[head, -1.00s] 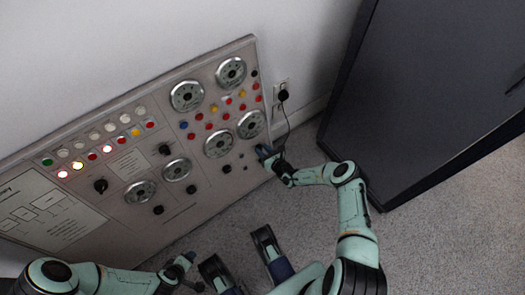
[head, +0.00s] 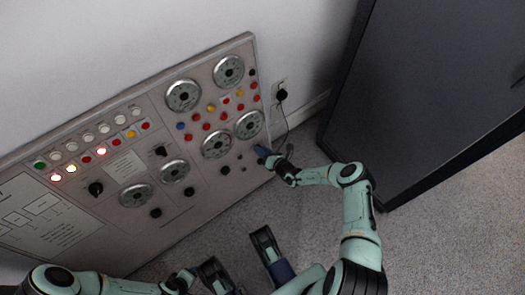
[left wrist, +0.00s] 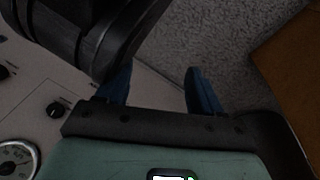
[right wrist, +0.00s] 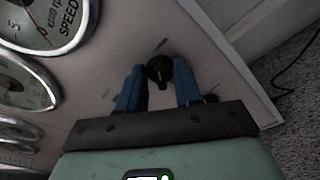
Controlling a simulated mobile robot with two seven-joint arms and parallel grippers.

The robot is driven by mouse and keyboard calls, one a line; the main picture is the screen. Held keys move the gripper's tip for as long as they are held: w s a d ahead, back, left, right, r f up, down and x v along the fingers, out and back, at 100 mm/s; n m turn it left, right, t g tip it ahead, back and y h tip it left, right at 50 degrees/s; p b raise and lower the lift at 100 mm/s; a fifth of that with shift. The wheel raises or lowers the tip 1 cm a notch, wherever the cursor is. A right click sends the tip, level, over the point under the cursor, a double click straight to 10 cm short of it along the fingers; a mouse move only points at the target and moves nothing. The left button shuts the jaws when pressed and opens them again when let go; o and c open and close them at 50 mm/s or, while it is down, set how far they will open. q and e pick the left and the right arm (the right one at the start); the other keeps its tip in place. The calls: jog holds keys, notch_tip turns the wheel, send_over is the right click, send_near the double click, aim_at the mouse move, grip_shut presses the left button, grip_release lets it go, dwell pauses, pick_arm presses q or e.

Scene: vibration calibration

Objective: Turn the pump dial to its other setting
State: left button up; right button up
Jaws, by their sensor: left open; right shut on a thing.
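The control panel (head: 200,218) leans against the wall. A small black dial (right wrist: 160,71) on its face, near the panel's edge, sits between the blue fingers of my right gripper (right wrist: 160,78) in the right wrist view. Its pointer part faces down towards the gripper, and its label cannot be read. In the head view my right gripper (head: 263,152) is at the panel's right edge and hides that dial. My left gripper (left wrist: 160,76) is open and empty above the carpet, beside the panel's lower edge in the left wrist view.
Round gauges (head: 183,96), coloured buttons (head: 226,100) and other black knobs (head: 96,189) cover the panel. A wall socket with a plug (head: 281,94) and hanging cable is to its right. A large dark cabinet (head: 420,90) stands at right. Carpet (head: 400,245) is clear in front.

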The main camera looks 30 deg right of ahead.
jog(key=shift+s+f, duration=0.1)
jog(key=o, duration=1)
pick_arm(q)
jog(key=w+d+r+t+p, duration=0.1)
jog(key=w+r+p, duration=0.2)
jog(key=r, duration=0.2)
jog(key=shift+m+g+h, duration=0.3)
jog(key=shift+g+h, duration=0.1)
jog(key=shift+g, duration=0.2)
jog(key=shift+s+d+r+p, duration=0.35)
jog(key=shift+s, duration=0.35)
jog(key=shift+s+d+r+p, duration=0.35)
jog(key=shift+s+d+p, duration=0.05)
jog(key=shift+s, duration=0.25)
jog(key=shift+s+d+r+p, duration=0.35)
jog(key=shift+s, duration=0.35)
pick_arm(e)
jog(key=shift+v, duration=6.75)
